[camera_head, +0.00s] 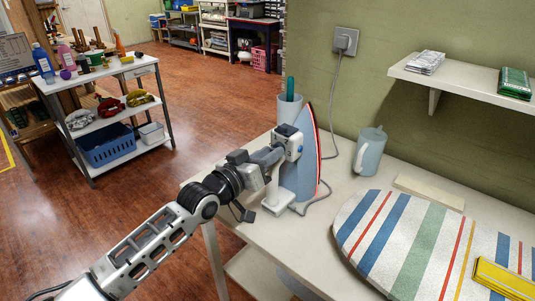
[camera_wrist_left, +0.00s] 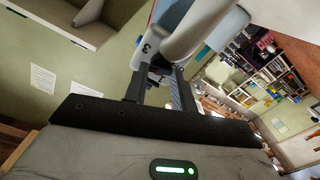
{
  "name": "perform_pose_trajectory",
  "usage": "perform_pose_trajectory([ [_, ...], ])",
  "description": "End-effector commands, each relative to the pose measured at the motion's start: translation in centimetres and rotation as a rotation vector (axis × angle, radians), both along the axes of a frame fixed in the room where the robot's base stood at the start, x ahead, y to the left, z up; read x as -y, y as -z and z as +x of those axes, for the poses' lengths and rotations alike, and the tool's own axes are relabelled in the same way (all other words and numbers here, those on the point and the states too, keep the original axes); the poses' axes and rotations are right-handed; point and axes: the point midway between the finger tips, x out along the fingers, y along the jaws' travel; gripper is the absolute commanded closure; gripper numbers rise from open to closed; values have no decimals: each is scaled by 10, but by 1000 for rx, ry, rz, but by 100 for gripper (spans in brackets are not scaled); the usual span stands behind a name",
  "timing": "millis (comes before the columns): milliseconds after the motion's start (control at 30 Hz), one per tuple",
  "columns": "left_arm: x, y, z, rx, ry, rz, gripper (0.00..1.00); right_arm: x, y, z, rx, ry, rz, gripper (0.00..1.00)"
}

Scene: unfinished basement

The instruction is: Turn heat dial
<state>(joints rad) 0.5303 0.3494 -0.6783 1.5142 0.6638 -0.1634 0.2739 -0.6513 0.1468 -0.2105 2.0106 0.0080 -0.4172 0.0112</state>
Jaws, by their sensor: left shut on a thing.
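The iron (camera_head: 301,176) stands upright on its heel on the white table, its red-edged soleplate facing right. My left gripper (camera_head: 289,144) reaches it from the left at the upper part of its body. In the left wrist view, the iron's grey-white body (camera_wrist_left: 190,35) fills the top middle, right in front of my left gripper (camera_wrist_left: 160,80). The two fingers are shut on a small part of the iron, where the heat dial sits. The fingers hide most of the dial, and its setting cannot be read. My right gripper is not in view.
The iron's cord runs to a wall socket (camera_head: 345,41). A shelf (camera_head: 452,80) juts out at the upper right.

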Motion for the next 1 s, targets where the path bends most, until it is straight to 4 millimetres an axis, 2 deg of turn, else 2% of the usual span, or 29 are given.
perform_pose_trajectory([
  [400,0,2,0,-9,0,-7,97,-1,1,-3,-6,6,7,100],
  [433,0,2,0,-9,0,-7,71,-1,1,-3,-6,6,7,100],
  [500,0,1,0,-8,0,-8,52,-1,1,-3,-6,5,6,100],
  [833,-1,1,-2,-7,-1,-7,52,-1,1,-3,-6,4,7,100],
  [1000,-13,2,-18,-8,0,-7,52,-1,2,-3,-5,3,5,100],
])
